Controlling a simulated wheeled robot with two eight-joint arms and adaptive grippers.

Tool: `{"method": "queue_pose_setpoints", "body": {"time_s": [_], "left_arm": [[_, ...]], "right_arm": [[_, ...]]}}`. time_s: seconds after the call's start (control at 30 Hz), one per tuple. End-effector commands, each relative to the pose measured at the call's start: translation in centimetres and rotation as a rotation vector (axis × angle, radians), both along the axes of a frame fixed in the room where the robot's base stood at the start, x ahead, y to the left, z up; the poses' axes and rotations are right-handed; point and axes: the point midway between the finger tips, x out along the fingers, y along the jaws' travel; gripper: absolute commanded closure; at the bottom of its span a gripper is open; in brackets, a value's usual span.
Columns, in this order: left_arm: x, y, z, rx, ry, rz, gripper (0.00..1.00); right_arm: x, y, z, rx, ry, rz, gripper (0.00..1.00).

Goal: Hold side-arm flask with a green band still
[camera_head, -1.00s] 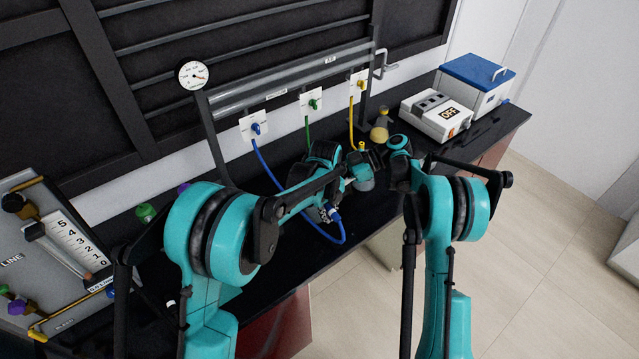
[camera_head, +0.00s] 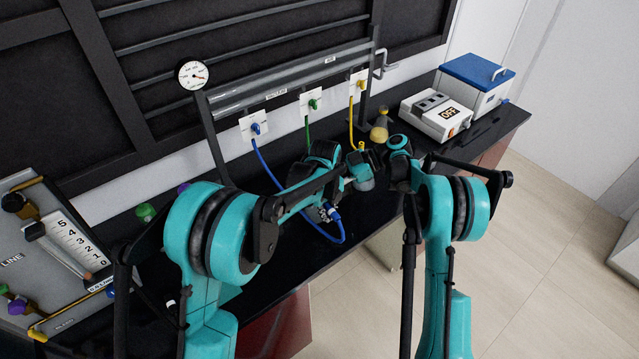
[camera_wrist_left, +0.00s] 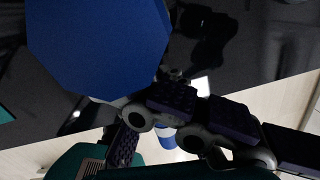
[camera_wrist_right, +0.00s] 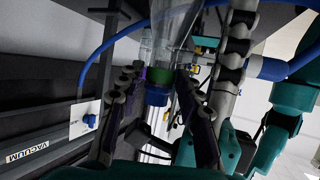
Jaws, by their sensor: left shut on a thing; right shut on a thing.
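The side-arm flask with a green band (camera_wrist_right: 158,75) shows in the right wrist view, clear glass with a blue part just below the band. My right gripper (camera_wrist_right: 156,88) is shut on it, with a jointed finger on either side. In the head view the right gripper is largely hidden among the arm links above the bench. My left gripper (camera_head: 329,212) is low over the bench, shut on the blue hose (camera_head: 270,170) near its end. In the left wrist view a large blue surface (camera_wrist_left: 95,45) fills the upper left, very close; the exact grip is hidden.
A rack with blue, green and yellow valves (camera_head: 313,101) and a gauge (camera_head: 193,75) stands behind. A box marked OFF (camera_head: 437,115) and a blue-lidded box (camera_head: 474,85) stand on the bench at right. A flow panel (camera_head: 50,250) is at left. Black bench top (camera_head: 375,215) is partly clear.

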Motion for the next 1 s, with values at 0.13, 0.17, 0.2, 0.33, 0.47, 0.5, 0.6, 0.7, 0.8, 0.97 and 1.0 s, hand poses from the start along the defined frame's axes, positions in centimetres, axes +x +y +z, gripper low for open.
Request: {"method": "queue_pose_setpoints", "body": {"time_s": [0.13, 0.17, 0.2, 0.33, 0.47, 0.5, 0.6, 0.7, 0.8, 0.97, 1.0], "left_arm": [[0.0, 0.0, 0.0, -0.001, 0.001, -0.001, 1.0], [-0.1, 0.0, 0.0, -0.001, 0.001, -0.001, 1.0], [-0.1, 0.0, 0.0, -0.001, 0.001, -0.001, 1.0], [-0.1, 0.0, 0.0, -0.001, 0.001, -0.001, 1.0], [-0.1, 0.0, 0.0, -0.001, 0.001, -0.001, 1.0], [0.0, 0.0, 0.0, 0.0, 0.0, 0.0, 1.0], [0.0, 0.0, 0.0, 0.0, 0.0, 0.0, 1.0], [0.1, 0.0, 0.0, 0.0, -0.001, 0.001, 1.0], [0.1, 0.0, 0.0, 0.0, -0.002, 0.001, 1.0], [0.1, 0.1, 0.0, 0.0, -0.002, 0.002, 1.0], [0.1, 0.1, 0.0, 0.001, -0.003, 0.002, 1.0]], "right_arm": [[0.0, 0.0, -0.1, -0.002, -0.001, -0.001, 0.81], [0.0, 0.0, -0.1, -0.002, -0.001, -0.001, 0.81], [0.0, 0.0, -0.1, -0.002, -0.001, -0.001, 0.81], [0.1, 0.0, -0.1, -0.002, -0.001, -0.001, 0.81], [0.0, 0.0, -0.1, -0.002, -0.001, -0.001, 0.41], [0.0, 0.0, -0.1, -0.002, 0.0, 0.0, 0.41], [0.0, 0.0, -0.1, -0.001, 0.0, 0.001, 0.41], [-0.1, 0.0, 0.0, -0.001, 0.001, 0.002, 0.41], [-0.1, 0.0, 0.0, 0.0, 0.001, 0.003, 0.41], [0.1, -1.0, 0.4, 0.0, 0.002, 0.001, 0.41], [0.2, -1.5, 0.6, 0.0, 0.003, 0.001, 0.41]]}}
